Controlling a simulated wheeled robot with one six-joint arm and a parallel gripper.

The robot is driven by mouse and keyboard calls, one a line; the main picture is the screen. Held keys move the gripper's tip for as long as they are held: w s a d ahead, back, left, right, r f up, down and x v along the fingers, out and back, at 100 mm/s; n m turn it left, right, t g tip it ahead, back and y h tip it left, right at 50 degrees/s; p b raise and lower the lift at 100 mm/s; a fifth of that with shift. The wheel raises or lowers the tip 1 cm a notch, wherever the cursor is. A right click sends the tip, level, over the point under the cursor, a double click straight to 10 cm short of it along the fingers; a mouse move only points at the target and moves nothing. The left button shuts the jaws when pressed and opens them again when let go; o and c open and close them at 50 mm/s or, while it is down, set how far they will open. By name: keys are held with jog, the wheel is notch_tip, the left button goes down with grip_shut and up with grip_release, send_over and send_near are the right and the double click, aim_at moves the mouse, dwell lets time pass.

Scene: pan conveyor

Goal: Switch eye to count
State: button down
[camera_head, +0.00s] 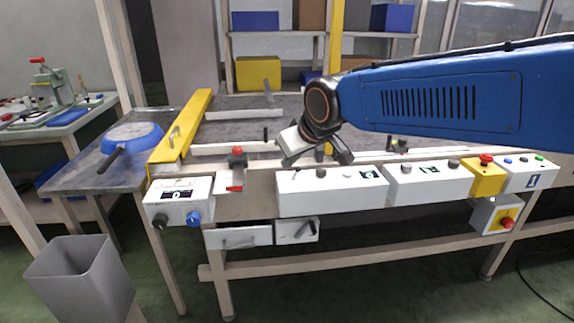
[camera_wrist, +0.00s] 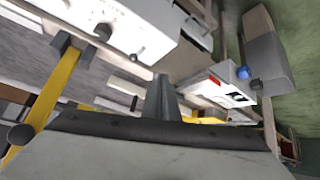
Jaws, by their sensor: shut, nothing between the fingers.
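A white box (camera_head: 180,203) with a small display reading 0 stands at the left end of the bench front, with a black knob (camera_head: 160,221) and a blue knob (camera_head: 193,218) on its face. It also shows in the wrist view (camera_wrist: 215,88) with its blue knob (camera_wrist: 243,72). A long white panel (camera_head: 320,194) with small knobs and a dark label is right of it. I cannot tell which control belongs to the eye. My gripper (camera_head: 325,158) is shut and empty above the long panel, apart from the knobs. Its closed fingers show in the wrist view (camera_wrist: 160,84).
A red-topped clamp (camera_head: 237,165) stands between the white box and long panel. A yellow rail (camera_head: 182,130) and blue pan (camera_head: 131,137) are at left. A yellow box with a red button (camera_head: 485,175) is at right. A grey bin (camera_head: 80,275) stands front left.

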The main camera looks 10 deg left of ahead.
jog(key=s+d+r, duration=0.3)
jog(key=d+r, duration=0.2)
jog(key=d, duration=0.1)
jog(key=shift+s, duration=0.35)
